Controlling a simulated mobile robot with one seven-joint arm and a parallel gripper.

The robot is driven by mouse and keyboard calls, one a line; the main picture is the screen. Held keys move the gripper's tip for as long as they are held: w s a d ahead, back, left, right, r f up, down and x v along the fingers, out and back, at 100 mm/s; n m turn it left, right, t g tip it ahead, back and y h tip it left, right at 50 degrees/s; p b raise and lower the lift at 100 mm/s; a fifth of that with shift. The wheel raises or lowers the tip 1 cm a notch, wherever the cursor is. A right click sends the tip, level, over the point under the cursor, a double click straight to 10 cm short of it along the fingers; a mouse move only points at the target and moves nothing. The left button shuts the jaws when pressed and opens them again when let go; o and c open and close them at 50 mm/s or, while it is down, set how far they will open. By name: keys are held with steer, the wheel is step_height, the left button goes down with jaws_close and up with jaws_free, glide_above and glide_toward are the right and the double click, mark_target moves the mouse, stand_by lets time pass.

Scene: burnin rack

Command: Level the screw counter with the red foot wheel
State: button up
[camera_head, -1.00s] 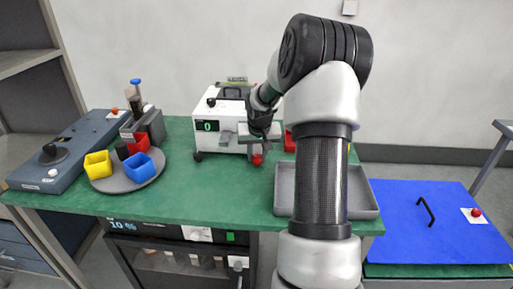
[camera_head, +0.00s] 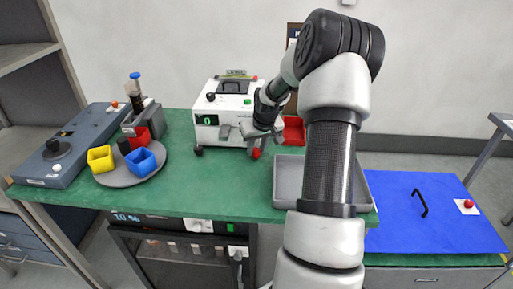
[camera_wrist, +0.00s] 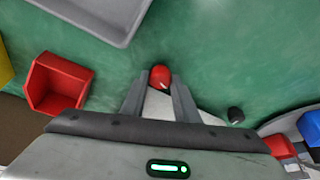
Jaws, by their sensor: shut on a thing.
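The screw counter (camera_head: 205,134) is a white box on the green bench, with a green "0" on its dark display. A strip marked LEVEL (camera_head: 236,74) stands on its top, too small to read for tilt. The red foot wheel (camera_head: 256,154) is under its front right corner. It also shows in the wrist view (camera_wrist: 160,77). My gripper (camera_head: 257,147) is low at that corner, its two fingers on either side of the red wheel and shut on it. The fingers hide part of the wheel. A black foot (camera_head: 198,150) is at the front left.
A grey tray (camera_head: 286,184) lies just right of my gripper, and a red bin (camera_head: 293,130) stands behind it. A round grey plate (camera_head: 128,178) with yellow, blue and red cups is on the left. A blue-topped surface (camera_head: 430,220) is at the right. The front middle bench is clear.

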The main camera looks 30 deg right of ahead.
steer(key=o, duration=1.1)
steer(key=shift+c, duration=0.2)
steer(key=p+v, duration=0.2)
steer(key=v, duration=1.5)
steer(key=shift+r, duration=0.25)
